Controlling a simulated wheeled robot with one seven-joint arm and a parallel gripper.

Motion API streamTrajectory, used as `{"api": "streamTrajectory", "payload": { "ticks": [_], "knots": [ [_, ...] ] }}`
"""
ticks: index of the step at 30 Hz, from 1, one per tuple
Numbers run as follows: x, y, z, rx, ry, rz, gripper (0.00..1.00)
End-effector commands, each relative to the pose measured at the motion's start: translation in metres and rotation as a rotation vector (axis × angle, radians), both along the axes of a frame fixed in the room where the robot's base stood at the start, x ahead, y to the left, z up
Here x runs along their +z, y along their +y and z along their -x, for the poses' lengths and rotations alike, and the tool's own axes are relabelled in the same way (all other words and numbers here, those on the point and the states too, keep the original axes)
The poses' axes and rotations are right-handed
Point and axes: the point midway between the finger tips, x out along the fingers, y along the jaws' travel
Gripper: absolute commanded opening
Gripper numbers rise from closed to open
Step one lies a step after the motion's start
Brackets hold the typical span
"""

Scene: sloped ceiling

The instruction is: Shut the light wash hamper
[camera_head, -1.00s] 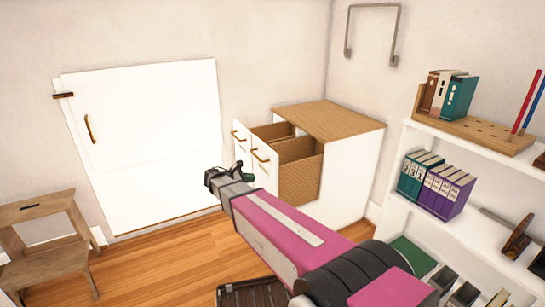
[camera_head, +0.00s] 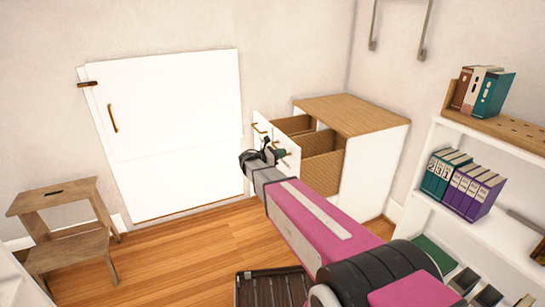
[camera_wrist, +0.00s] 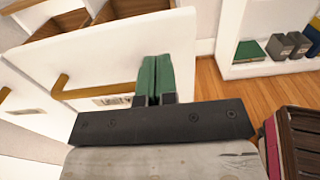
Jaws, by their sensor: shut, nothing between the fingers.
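A white cabinet (camera_head: 374,165) with a wooden top stands in the corner. Its two white-fronted hampers are pulled out, with brown bins behind the fronts. In the wrist view the nearer front (camera_wrist: 70,58) has a brass handle (camera_wrist: 95,91) and a small label (camera_wrist: 113,101) too blurred to read. The other front (camera_wrist: 22,100) stands to its left, also with a handle and label. I cannot tell which one is the light wash. My gripper (camera_head: 280,153) is shut and empty. Its green fingertips (camera_wrist: 155,72) overlap the nearer front, right of the handle; contact cannot be told.
A wooden step stool (camera_head: 65,225) stands at the left near a white wall door (camera_head: 178,120). White shelves (camera_head: 415,212) with binders stand at the right. A dark slatted crate (camera_head: 270,289) lies low beneath my arm. Wood floor is clear between stool and cabinet.

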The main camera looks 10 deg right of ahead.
Motion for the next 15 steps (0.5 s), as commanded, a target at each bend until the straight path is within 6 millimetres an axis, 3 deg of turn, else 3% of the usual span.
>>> {"api": "streamTrajectory", "payload": {
  "ticks": [6, 15],
  "knots": [
    [0.0, -0.027, -0.009, -0.002, -0.001, 0.0, 0.0],
    [0.0, -0.036, -0.012, 0.0, -0.001, -0.001, 0.0]
  ]
}}
